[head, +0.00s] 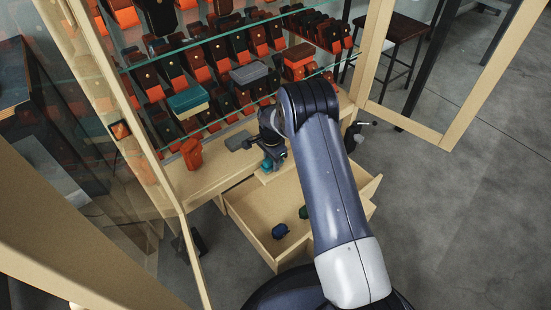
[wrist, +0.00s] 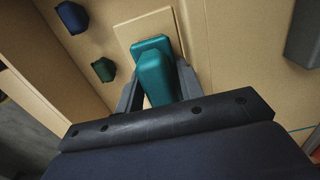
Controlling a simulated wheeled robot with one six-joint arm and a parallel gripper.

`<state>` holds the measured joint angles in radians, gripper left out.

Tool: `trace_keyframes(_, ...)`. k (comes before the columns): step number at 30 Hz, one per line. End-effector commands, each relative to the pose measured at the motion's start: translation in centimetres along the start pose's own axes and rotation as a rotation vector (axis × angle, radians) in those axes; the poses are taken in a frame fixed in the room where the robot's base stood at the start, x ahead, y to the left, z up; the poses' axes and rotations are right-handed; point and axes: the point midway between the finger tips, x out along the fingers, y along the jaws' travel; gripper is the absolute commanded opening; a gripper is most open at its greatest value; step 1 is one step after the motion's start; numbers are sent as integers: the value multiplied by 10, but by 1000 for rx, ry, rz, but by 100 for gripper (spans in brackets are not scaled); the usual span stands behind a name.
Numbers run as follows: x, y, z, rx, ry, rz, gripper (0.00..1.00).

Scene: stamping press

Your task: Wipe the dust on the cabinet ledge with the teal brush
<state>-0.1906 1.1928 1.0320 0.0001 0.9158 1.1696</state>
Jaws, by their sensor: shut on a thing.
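My gripper (wrist: 158,88) is shut on the teal brush (wrist: 155,75), with a finger on either side of its handle. In the head view, my gripper (head: 268,152) is low over the front of the cabinet ledge (head: 208,176), and a bit of the teal brush (head: 267,164) shows below it. The brush's wide end is over a pale rectangular board (wrist: 128,30). I cannot tell whether it touches the board. I cannot make out dust clearly on the ledge.
An open wooden drawer (head: 246,225) below the ledge holds a blue item (head: 280,231) and a green item (head: 304,212). A grey flat item (head: 238,141) and an orange case (head: 191,153) are on the ledge. Glass shelves above carry several cases. An open door frame (head: 413,122) stands at right.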

Motion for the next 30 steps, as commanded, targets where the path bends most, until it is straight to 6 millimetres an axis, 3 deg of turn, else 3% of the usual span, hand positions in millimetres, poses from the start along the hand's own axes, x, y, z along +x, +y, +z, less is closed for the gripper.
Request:
trace_keyframes(6, 0, 1, 20, -2, -2, 3, 18)
trace_keyframes(17, 0, 0, 22, -1, -1, 1, 18)
trace_keyframes(30, -40, 0, 22, -1, 0, -1, 18)
